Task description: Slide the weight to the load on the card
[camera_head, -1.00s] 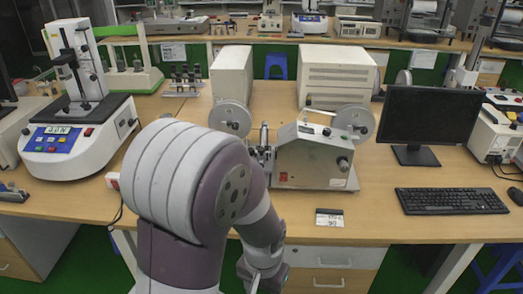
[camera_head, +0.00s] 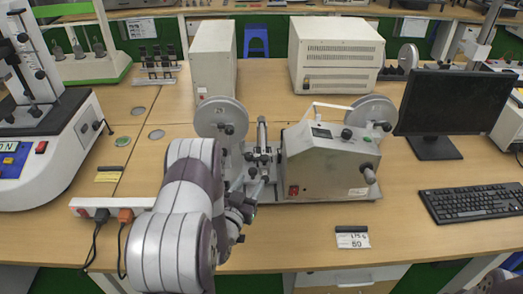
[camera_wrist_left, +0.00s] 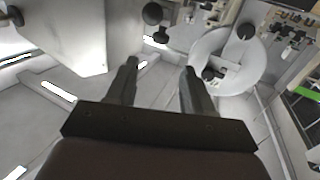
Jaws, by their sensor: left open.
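The card (camera_head: 352,237) lies flat on the bench, right of my left arm. Its upper line looks like 175 g, with 50 below. A grey bench machine (camera_head: 325,160) with two reels stands behind my left gripper (camera_head: 250,188). Dark fittings (camera_head: 262,155) sit on a small assembly between the left reel (camera_head: 221,118) and the housing. I cannot tell which part is the weight. My left gripper is open and empty at the machine's front left. In the left wrist view, its two fingers (camera_wrist_left: 158,76) stand apart, with a reel (camera_wrist_left: 228,60) beyond the right finger.
A power strip (camera_head: 110,207) with plugs lies left of my arm. A monitor (camera_head: 455,100) and keyboard (camera_head: 475,203) stand at the right. A white tester (camera_head: 45,150) stands at the left, and two beige boxes (camera_head: 335,55) are behind. The bench around the card is clear.

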